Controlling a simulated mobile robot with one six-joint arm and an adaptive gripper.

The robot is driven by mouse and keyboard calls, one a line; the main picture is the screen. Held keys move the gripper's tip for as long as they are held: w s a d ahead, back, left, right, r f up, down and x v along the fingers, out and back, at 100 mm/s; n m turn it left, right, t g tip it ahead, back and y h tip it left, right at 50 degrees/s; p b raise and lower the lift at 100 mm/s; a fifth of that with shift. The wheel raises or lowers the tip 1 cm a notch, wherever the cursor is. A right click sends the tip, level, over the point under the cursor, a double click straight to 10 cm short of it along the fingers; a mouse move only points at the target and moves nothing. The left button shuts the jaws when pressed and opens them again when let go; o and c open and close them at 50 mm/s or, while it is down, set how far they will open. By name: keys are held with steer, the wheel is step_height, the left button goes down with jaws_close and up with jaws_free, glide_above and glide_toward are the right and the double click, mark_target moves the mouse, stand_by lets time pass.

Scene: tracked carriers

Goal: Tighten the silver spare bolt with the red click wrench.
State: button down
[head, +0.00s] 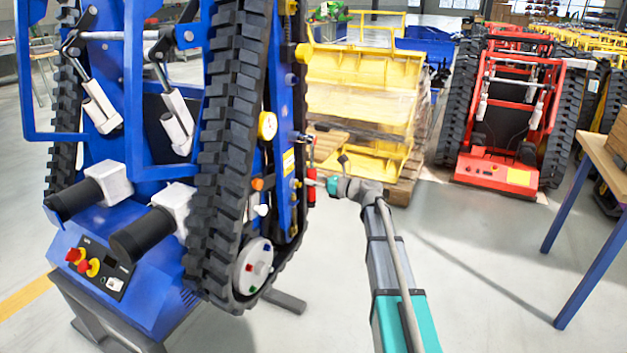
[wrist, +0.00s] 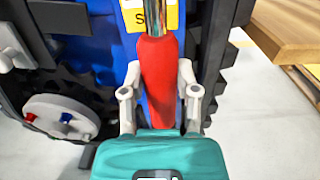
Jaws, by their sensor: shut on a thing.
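The red click wrench (head: 311,188) is upright beside the blue tracked carrier (head: 158,260), at the right side of its near track. In the wrist view its red handle (wrist: 158,70) stands between the fingers of my gripper (wrist: 159,95), and its metal shaft runs up out of the picture. My gripper (head: 320,182) is shut on the handle.
A round grey disc (head: 253,266) with coloured plugs sits low on the carrier; it also shows in the wrist view (wrist: 62,117). A yellow carrier part (head: 365,85) stands on a pallet behind. A red carrier (head: 500,172) and a table (head: 606,165) are at right. Open floor lies between.

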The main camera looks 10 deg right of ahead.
steer(key=shift+s+a+m, duration=0.3)
steer(key=shift+s+m, duration=0.1)
steer(key=shift+m, duration=0.1)
steer(key=shift+s+a+r+m, duration=0.15)
steer(key=shift+s+a+m, duration=0.2)
steer(key=shift+s+m, duration=0.2)
steer(key=shift+s+a, duration=0.1)
stand_by(0.5)
steer(key=shift+s+a+r+m, duration=0.15)
steer(key=shift+s+a+m, duration=0.25)
steer(key=shift+m, duration=0.25)
steer(key=shift+s+r+p, duration=0.1)
steer(key=shift+p, duration=0.2)
steer(key=shift+s+a+r+m, duration=0.15)
steer(key=shift+s+a+m, duration=0.15)
steer(key=shift+s+m, duration=0.15)
steer(key=shift+a, duration=0.1)
